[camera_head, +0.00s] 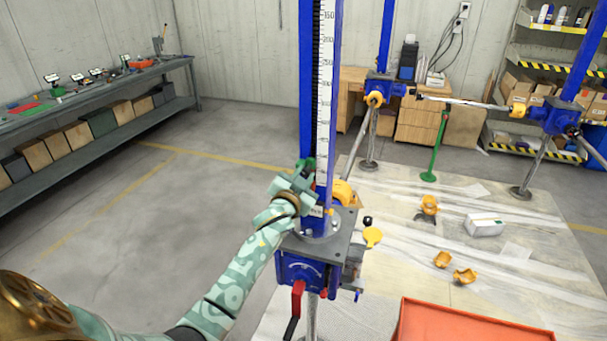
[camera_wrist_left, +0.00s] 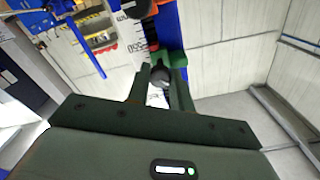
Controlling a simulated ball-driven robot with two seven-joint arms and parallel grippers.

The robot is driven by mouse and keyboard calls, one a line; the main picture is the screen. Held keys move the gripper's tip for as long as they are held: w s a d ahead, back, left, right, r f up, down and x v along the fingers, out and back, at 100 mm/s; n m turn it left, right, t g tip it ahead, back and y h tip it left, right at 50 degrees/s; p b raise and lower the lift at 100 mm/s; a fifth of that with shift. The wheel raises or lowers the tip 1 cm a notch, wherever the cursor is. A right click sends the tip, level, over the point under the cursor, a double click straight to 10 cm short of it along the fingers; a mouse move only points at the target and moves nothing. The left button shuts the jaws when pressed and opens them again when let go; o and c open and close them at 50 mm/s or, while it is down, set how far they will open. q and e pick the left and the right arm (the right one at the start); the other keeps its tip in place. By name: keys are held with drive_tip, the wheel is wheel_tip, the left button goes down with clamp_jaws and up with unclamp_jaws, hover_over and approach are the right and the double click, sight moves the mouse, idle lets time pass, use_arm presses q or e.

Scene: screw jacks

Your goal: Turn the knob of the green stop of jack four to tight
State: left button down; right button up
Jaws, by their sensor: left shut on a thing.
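A tall blue jack (camera_head: 310,250) with a white printed scale (camera_head: 326,90) stands upright in the middle of the head view. A small green stop (camera_head: 307,164) sits low on its column, and the stop also shows in the left wrist view (camera_wrist_left: 171,58). My left gripper (camera_head: 296,184) is at the stop from the near left. In the left wrist view its two fingers are shut on the stop's dark round knob (camera_wrist_left: 160,75). The knob's tight or loose state cannot be read. The jack's number is not legible. My right gripper is not in view.
A red lever (camera_head: 297,297) hangs at the jack's near side. An orange-red bin (camera_head: 465,325) stands at the front right. Other blue jacks (camera_head: 376,88) stand behind on a sheeted floor with several yellow pieces. A workbench (camera_head: 100,85) lines the left wall. The floor between is clear.

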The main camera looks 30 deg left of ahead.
use_arm(q)
drive_tip(key=m, duration=0.3)
drive_tip(key=shift+m, duration=0.4)
drive_tip(key=m+p, duration=0.1)
drive_tip(key=m, duration=0.3)
drive_tip(key=shift+m, duration=0.3)
drive_tip(key=m, duration=0.3)
drive_tip(key=shift+m, duration=0.3)
drive_tip(key=m, duration=0.3)
drive_tip(key=shift+m+p, duration=0.3)
drive_tip(key=shift+p, duration=0.05)
drive_tip(key=m+p, duration=0.1)
drive_tip(key=m, duration=0.4)
drive_tip(key=m+p, duration=0.1)
drive_tip(key=m, duration=0.4)
drive_tip(key=shift+m+p, duration=0.35)
drive_tip(key=shift+m, duration=0.25)
drive_tip(key=shift+s+f, duration=0.1)
drive_tip(key=shift+f, duration=0.05)
